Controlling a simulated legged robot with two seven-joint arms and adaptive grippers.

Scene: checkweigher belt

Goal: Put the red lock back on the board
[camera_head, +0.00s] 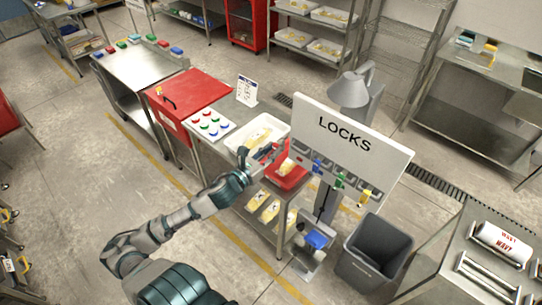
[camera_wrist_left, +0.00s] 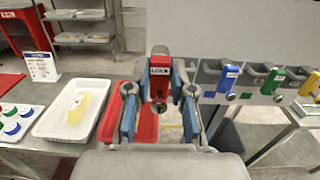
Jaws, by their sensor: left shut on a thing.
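The white board (camera_head: 350,150) marked LOCKS stands upright at the end of the steel table. Blue, green and yellow locks hang in a row along its lower part; the blue lock (camera_wrist_left: 227,80), green lock (camera_wrist_left: 272,80) and yellow lock (camera_wrist_left: 308,85) show in the left wrist view. My left gripper (camera_head: 266,152) is just left of the board. In the left wrist view its fingers (camera_wrist_left: 158,108) are shut on the red lock (camera_wrist_left: 159,66), held upright. The lock is apart from the row, left of an empty-looking holder (camera_wrist_left: 212,66). My right gripper is not in view.
A red tray (camera_head: 290,176) and a white tray (camera_head: 262,128) with a yellowish packet lie on the table below. A grey lamp-like fixture (camera_head: 349,90) rises behind the board. A grey bin (camera_head: 374,250) stands on the floor at right.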

